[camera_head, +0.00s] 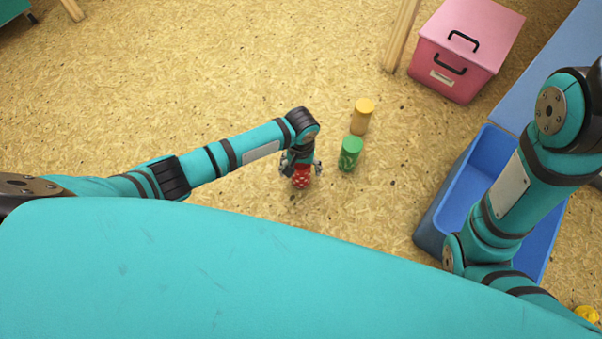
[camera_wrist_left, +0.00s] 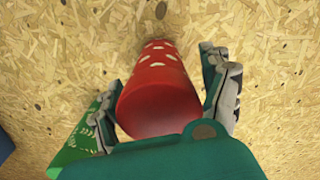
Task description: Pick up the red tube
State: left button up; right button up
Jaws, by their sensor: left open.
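The red tube (camera_head: 301,181) with white marks stands on the floor below my left gripper (camera_head: 301,168) in the head view. The left wrist view shows the red tube (camera_wrist_left: 160,92) between the two open fingers of my left gripper (camera_wrist_left: 168,88). A small gap shows between the tube and the right-hand finger; contact on the other side I cannot tell. The gripper and wrist hide part of the tube in the head view. My right arm comes in at the right, and its gripper is not in view.
A green tube (camera_head: 350,153) and a yellow tube (camera_head: 362,116) stand to the right of the red one. The green tube also shows in the left wrist view (camera_wrist_left: 82,142). A blue bin (camera_head: 437,217) and a pink box (camera_head: 453,70) stand at the right.

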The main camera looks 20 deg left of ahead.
pick_arm(q)
jog(key=c, duration=1.3)
jog(key=shift+r, duration=0.1)
